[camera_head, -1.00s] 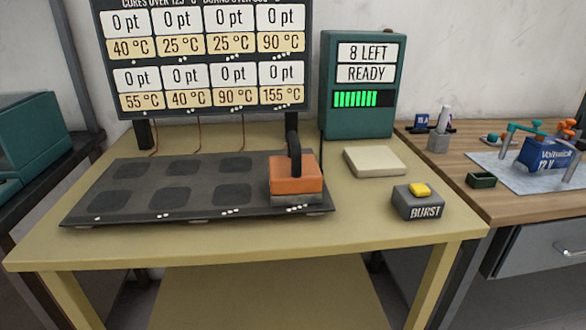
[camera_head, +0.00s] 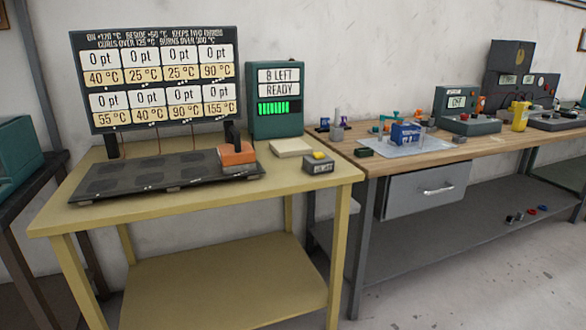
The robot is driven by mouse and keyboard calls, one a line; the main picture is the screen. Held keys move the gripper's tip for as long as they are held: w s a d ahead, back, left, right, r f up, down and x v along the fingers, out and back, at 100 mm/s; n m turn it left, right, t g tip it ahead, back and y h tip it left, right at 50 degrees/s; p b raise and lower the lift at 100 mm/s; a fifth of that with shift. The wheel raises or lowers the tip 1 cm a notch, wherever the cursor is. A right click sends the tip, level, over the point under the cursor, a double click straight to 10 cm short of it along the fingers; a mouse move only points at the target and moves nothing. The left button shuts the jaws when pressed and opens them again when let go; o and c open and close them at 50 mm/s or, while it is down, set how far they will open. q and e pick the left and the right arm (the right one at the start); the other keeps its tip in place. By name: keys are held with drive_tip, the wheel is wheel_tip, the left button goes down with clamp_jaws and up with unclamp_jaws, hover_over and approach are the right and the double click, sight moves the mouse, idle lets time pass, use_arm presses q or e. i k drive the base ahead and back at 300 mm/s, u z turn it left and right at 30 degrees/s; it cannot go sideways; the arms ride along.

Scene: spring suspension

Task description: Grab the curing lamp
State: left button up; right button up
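An orange block with a black upright handle, which looks like the curing lamp (camera_head: 237,156), sits on the right end of a dark plate (camera_head: 140,176) on the yellow table. The plate has several darker square pads. A teal unit (camera_head: 276,100) behind reads "8 LEFT READY" with a green bar. Neither of my grippers is in view.
A display board (camera_head: 156,78) with point and temperature readings stands behind the plate. A pale flat pad (camera_head: 291,147) lies beside the button box. A wooden workbench (camera_head: 350,150) to the right holds a blue box (camera_head: 405,133) and several devices. Floor is clear at lower right.

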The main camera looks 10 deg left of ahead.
sight(236, 156)
drive_tip(key=u, duration=0.8)
drive_tip(key=i, duration=0.65)
drive_tip(key=u, duration=0.65)
